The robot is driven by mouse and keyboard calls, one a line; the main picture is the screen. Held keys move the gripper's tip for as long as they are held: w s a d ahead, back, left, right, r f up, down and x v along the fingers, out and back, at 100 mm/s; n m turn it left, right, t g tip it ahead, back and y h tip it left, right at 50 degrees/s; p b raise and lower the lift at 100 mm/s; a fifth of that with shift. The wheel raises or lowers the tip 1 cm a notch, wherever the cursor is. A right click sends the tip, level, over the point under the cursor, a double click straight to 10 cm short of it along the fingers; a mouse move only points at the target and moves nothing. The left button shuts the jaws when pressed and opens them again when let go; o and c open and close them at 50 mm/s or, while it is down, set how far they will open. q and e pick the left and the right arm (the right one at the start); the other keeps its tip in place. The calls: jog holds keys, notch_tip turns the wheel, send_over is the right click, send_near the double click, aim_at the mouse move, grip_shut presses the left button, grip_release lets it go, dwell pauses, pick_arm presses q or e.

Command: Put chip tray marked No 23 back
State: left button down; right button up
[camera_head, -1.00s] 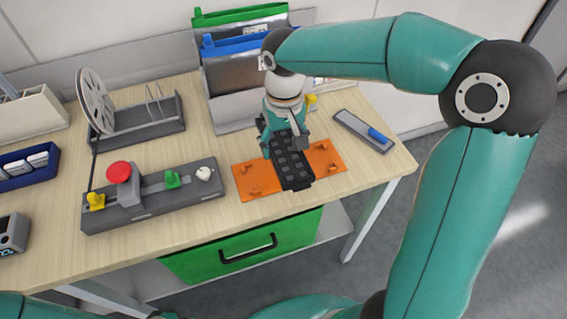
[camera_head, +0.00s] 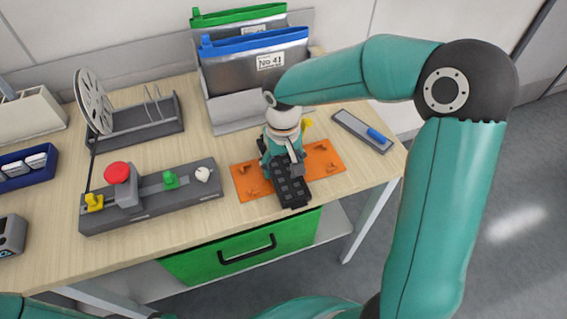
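I cannot tell whether the tray touches the plate. My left gripper is not in view.
Behind stands a grey rack (camera_head: 228,110) with a green-topped bag and a blue-topped bag labelled No 41 (camera_head: 262,58). A grey fixture (camera_head: 150,205) with a red button is left of the plate. A small tool tray (camera_head: 352,127) lies right. A green drawer (camera_head: 215,259) is below.

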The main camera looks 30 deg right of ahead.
aim_at(283, 168)
jog(key=o, duration=0.4)
jog(key=shift+r, duration=0.1)
notch_tip(283, 168, up, 12)
jog(key=shift+p, duration=0.4)
jog(key=shift+r, duration=0.1)
dwell(0.4)
